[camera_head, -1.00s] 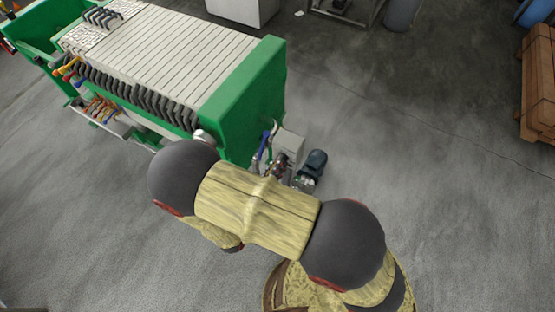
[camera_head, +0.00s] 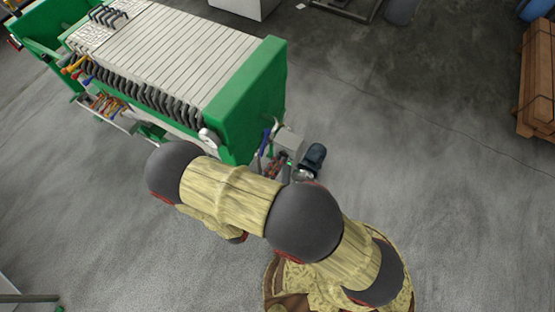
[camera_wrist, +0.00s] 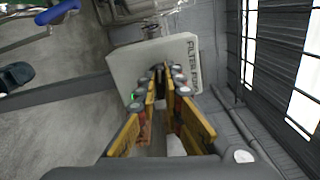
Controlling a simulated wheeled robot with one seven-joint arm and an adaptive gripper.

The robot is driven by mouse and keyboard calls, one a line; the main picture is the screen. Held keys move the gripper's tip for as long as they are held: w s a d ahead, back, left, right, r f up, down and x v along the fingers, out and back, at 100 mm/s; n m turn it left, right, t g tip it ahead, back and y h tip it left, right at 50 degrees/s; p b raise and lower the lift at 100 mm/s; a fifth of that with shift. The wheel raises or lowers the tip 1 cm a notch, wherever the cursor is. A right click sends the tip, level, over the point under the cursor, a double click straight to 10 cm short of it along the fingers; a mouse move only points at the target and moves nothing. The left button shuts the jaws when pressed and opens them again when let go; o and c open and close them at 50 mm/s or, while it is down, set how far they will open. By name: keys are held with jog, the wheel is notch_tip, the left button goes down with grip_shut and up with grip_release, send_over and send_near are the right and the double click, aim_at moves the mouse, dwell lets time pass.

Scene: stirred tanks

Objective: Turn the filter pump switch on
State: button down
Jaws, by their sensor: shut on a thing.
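The filter pump control box (camera_wrist: 135,65) is a pale box with "FILTER PU…" lettering in the wrist view. It also shows as a small grey box (camera_head: 291,141) beside the green press end in the head view. My gripper (camera_wrist: 163,72) has its yellow fingers pointing at the box, with the tips at its face and close together. It is shut on what appears to be the switch, which the fingertips hide. I cannot tell the switch's position. In the head view my gripper is small and partly hidden by my arm.
A dark blue motor (camera_head: 315,157) stands just right of the box. The green filter press (camera_head: 250,95) with pale plates stands to the left. A blue handle (camera_wrist: 57,12) shows at the wrist view's top left. Open floor (camera_head: 430,190) lies to the right.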

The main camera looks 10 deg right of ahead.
jog(key=shift+a+n+p, duration=0.1)
jog(key=shift+n+p, duration=0.25)
jog(key=shift+n, duration=0.65)
jog(key=shift+f, duration=0.1)
jog(key=c, duration=1.9)
grip_release()
jog(key=v, duration=1.2)
